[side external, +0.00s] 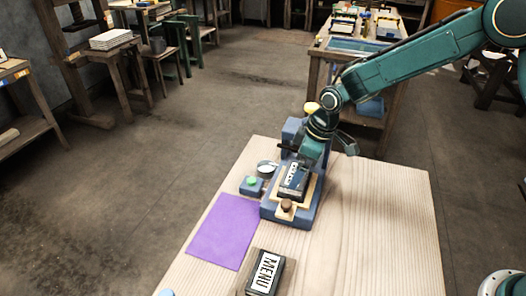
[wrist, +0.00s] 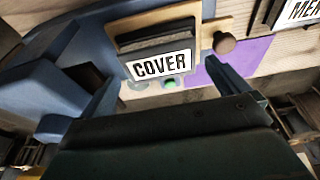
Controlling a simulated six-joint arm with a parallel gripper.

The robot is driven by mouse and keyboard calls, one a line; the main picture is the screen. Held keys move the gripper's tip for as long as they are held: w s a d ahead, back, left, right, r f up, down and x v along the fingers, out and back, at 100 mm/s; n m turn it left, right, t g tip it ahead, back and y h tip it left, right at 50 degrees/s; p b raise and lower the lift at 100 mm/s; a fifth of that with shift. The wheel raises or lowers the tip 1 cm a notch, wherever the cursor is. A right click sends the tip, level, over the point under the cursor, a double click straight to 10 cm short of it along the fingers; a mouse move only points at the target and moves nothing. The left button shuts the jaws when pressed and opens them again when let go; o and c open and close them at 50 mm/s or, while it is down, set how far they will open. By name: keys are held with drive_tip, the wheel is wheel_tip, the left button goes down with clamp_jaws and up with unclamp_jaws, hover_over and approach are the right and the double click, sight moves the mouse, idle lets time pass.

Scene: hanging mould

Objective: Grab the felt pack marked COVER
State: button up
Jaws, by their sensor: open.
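The felt pack marked COVER (wrist: 163,62) is dark with a white label and sits in a pale wooden frame on the blue fixture. In the side view the pack (side external: 292,180) rests on the blue fixture (side external: 270,212), its label partly readable. My gripper (wrist: 168,82) is open, its two fingers apart on either side of the label in the wrist view. In the side view my gripper (side external: 309,156) is just above the far end of the pack. I cannot tell whether the fingers touch it.
A brown knob (side external: 286,205) stands at the near end of the frame. A small blue box with a green button (side external: 251,182) and a round dish (side external: 266,168) are left of the fixture. A purple mat (side external: 223,230) and a pack marked MENU (side external: 265,272) lie nearer. The table's right side (side external: 385,230) is clear.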

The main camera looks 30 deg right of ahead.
drive_tip(key=shift+x, duration=1.6)
drive_tip(key=c, duration=0.8)
drive_tip(key=shift+o, duration=0.2)
drive_tip(key=shift+r, duration=0.15)
wheel_tip(320, 180, up, 20)
